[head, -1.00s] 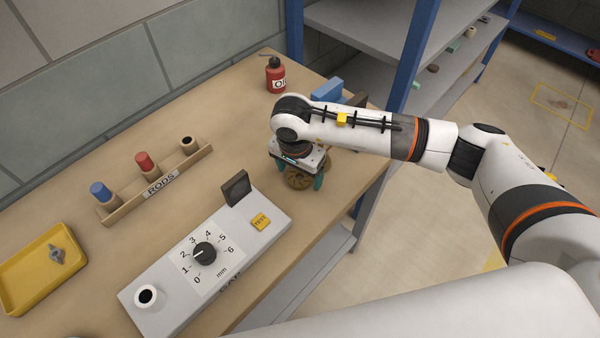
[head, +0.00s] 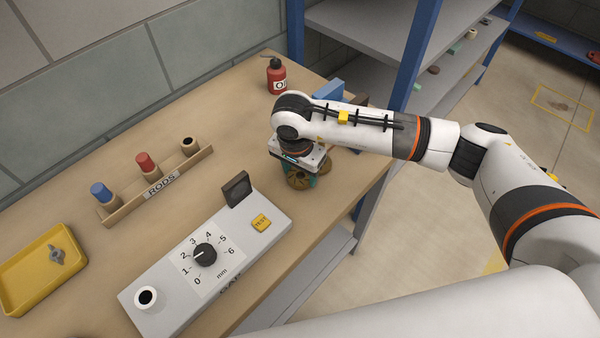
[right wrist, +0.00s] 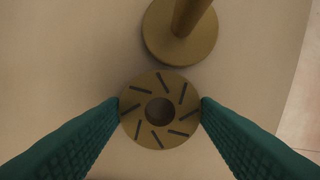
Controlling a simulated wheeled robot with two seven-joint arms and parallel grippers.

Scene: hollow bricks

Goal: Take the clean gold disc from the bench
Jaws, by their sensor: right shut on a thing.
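A gold disc (right wrist: 160,135) with a round centre hole and several short dark slots lies between the fingertips in the right wrist view. It shows partly under the hand in the head view (head: 299,182). My right gripper (right wrist: 160,109) is shut on the disc, one teal finger against each side of its rim. In the head view, my right gripper (head: 303,173) is low over the far right part of the bench (head: 225,123). The hand hides much of the disc there. My left gripper is not in view.
A gold round base with a post (right wrist: 176,38) stands just beyond the disc, close to it. A grey gauge box (head: 170,300), a rod rack (head: 128,207), a yellow tray (head: 22,297) and a red bottle (head: 277,80) stand on the bench. The bench's right edge is near.

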